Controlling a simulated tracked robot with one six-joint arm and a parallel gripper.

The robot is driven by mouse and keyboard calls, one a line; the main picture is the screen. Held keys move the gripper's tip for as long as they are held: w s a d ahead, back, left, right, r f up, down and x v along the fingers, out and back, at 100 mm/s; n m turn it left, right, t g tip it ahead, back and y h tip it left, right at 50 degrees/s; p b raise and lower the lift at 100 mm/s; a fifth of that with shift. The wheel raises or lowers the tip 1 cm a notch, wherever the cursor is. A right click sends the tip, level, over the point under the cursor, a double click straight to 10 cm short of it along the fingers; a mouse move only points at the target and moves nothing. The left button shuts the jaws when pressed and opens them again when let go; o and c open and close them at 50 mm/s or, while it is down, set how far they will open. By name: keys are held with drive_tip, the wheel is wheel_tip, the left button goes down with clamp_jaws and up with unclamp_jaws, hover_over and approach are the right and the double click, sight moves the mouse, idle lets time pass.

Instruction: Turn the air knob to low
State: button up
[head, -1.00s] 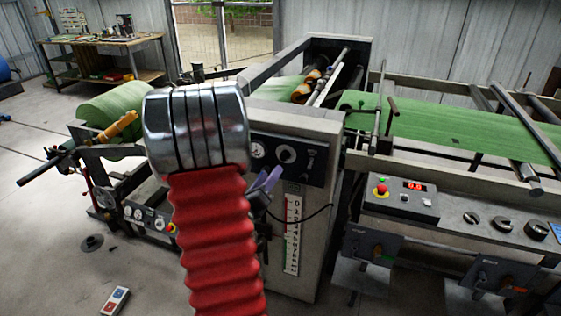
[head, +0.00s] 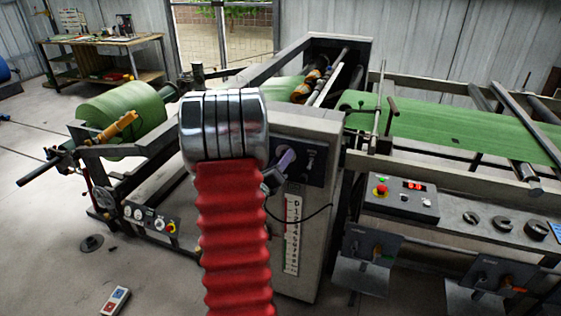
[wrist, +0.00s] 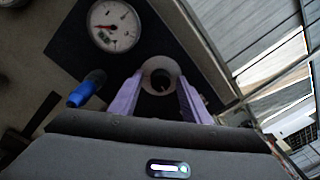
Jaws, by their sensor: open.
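The task's air knob appears to be the round knob (wrist: 158,66) with a pale ring and dark centre, on a dark panel in the wrist view. My gripper (wrist: 160,84) is open, with one purple finger on each side of the knob's near part. I cannot tell whether the fingers touch it. In the head view my gripper (head: 285,160) is in front of the dark panel (head: 318,172) on the grey machine cabinet and hides the knob there. A round white gauge (wrist: 113,25) sits beside the knob in the wrist view. The knob's setting is not readable.
A blue-ended handle (wrist: 87,88) is close to the left finger in the wrist view. A dark cable (head: 305,216) and a numbered scale (head: 292,235) are below the panel. A control box with a red button (head: 381,190) stands to the right. Green rolls and bars surround the cabinet.

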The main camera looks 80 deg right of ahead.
drive_tip(key=shift+c, duration=0.5)
drive_tip(key=c, duration=0.9)
drive_tip(key=shift+c, duration=0.2)
